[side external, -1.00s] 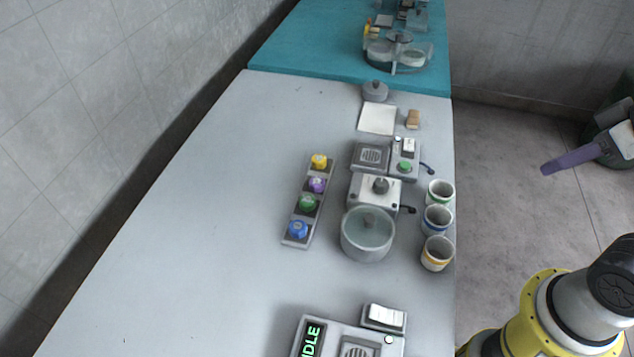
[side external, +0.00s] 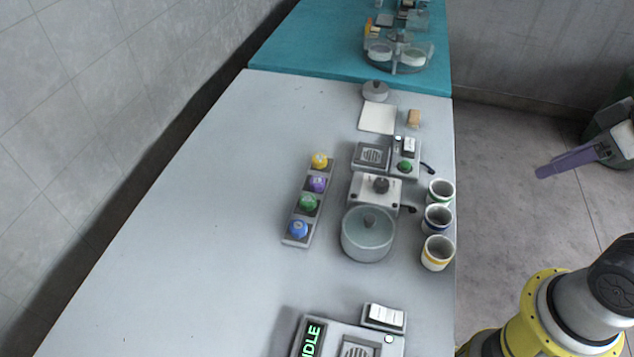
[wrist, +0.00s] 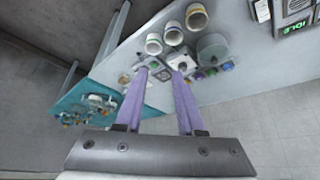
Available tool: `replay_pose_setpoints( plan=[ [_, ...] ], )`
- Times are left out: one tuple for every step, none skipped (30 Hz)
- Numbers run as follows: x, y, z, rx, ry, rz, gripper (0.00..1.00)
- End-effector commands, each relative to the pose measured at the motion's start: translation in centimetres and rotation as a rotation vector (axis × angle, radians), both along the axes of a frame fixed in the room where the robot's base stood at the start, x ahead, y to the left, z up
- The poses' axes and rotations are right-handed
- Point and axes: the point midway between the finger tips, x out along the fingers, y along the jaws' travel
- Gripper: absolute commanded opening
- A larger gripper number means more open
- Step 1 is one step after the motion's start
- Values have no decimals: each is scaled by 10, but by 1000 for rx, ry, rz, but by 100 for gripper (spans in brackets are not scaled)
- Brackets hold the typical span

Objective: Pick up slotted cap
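No part in view is plainly marked as the slotted cap, and I cannot tell which one it is. A round grey cap-like piece with a knob (side external: 375,90) stands at the far end of the grey table. A lidded glass pot (side external: 368,234) and a small box with a dark knob (side external: 375,190) stand nearer. My gripper (wrist: 159,74) has two purple fingers, apart, with nothing seen held between them. In the side view a purple finger (side external: 568,163) shows over the floor, right of the table and clear of everything on it.
Three cups (side external: 437,252) line the right edge. A strip (side external: 305,218) holds several coloured knobs. A white pad (side external: 377,118) and a tan block (side external: 414,117) lie far back. A turntable (side external: 399,66) stands on the teal table. A display box (side external: 349,337) is in front. The table's left is clear.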

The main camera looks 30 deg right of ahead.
Motion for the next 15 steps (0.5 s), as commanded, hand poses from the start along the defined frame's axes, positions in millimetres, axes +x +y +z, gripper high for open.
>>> replay_pose_setpoints(
  plan=[
    [0, 0, 0, 0, 0, 0, 49],
    [0, 0, 0, 0, 0, 0, 54],
    [0, 0, 0, 0, 0, 0, 61],
    [0, 0, 0, 0, 0, 0, 67],
    [0, 0, 0, 0, 0, 0, 72],
    [0, 0, 0, 0, 0, 0, 79],
    [0, 0, 0, 0, 0, 0, 80],
    [0, 0, 0, 0, 0, 0, 80],
    [0, 0, 0, 0, 0, 0, 80],
    [0, 0, 0, 0, 0, 0, 80],
    [0, 0, 0, 0, 0, 0, 80],
    [0, 0, 0, 0, 0, 0, 80],
    [0, 0, 0, 0, 0, 0, 80],
    [0, 0, 0, 0, 0, -1, 80],
    [0, 0, 0, 3, 0, -5, 80]
  ],
)
